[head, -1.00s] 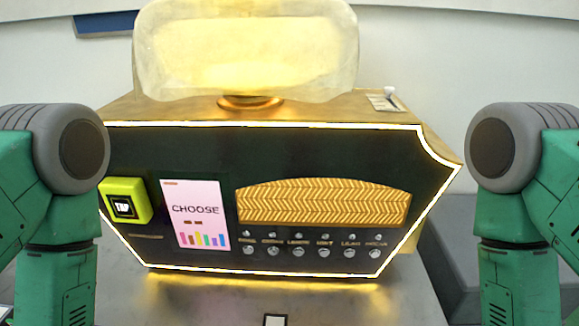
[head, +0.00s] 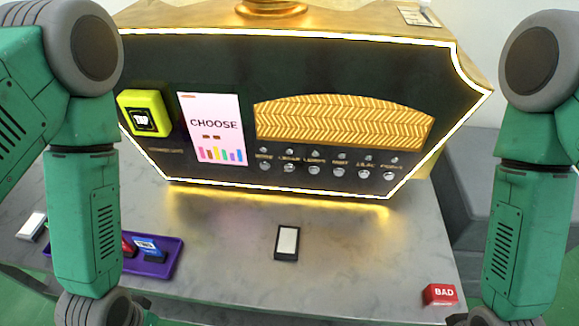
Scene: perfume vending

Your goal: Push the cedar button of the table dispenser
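The table dispenser (head: 330,55) is a dark-fronted, gold-topped machine with a glowing edge, standing on a grey table. A row of small round silver buttons runs along its lower right front, each under a tiny label. The labels are blurred; the second from the left looks most like cedar, and its button (head: 289,168) is unobstructed. A pink CHOOSE screen (head: 213,130) and a yellow-green TAP pad (head: 145,112) sit left of the buttons. My green arms show at both sides, but both grippers are out of view.
A purple tray (head: 165,265) with small red and blue items lies at the left, partly behind my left arm. A dark block with a white face (head: 287,242) lies front centre. A red BAD block (head: 440,294) is at the right. The table between is mostly clear.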

